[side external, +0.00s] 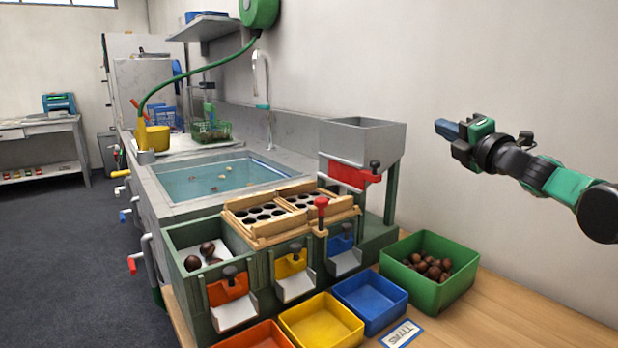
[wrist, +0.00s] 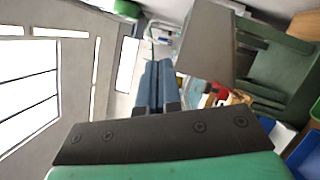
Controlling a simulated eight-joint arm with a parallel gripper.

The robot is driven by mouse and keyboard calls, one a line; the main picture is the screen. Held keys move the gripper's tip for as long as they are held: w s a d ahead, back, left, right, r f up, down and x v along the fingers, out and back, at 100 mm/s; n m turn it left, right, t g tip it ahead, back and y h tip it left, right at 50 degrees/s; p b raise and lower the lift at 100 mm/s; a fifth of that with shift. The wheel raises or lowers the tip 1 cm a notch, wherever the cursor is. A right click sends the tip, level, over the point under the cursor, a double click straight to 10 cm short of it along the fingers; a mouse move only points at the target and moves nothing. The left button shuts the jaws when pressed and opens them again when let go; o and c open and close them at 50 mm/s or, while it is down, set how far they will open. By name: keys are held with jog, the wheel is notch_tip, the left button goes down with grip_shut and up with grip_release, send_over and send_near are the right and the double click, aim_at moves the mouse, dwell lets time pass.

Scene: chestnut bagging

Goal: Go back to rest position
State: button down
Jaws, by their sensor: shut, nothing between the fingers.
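My gripper (side external: 440,127) is raised in the air at the upper right of the side external view, to the right of the grey hopper and above the green bin. Its fingers point left and hold nothing. In the wrist view the two blue fingers (wrist: 156,84) lie side by side, pressed together, with nothing between them. The grey hopper (side external: 362,136) stands on its green frame, apart from the gripper; it also shows in the wrist view (wrist: 207,42).
A green bin (side external: 468,292) of chestnuts stands below my arm. Blue (side external: 400,305), yellow (side external: 350,328) and orange bins line the front of the sorting station. A wooden tray with holes (side external: 240,228) lies on top. A water basin (side external: 172,208) is behind. The air around my gripper is clear.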

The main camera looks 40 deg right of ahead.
jog(key=s+a+f+m+g+y, duration=0.3)
jog(key=a+f+m+g, duration=0.3)
jog(key=a+f+m, duration=0.2)
jog(key=s+a+f+m+g+y, duration=0.3)
jog(key=a+f+m+g, duration=0.2)
jog(key=a+f+m, duration=0.3)
notch_tip(320, 180, down, 3)
jog(key=m, duration=0.3)
jog(key=shift+a+g, duration=0.3)
jog(key=shift+g, duration=0.1)
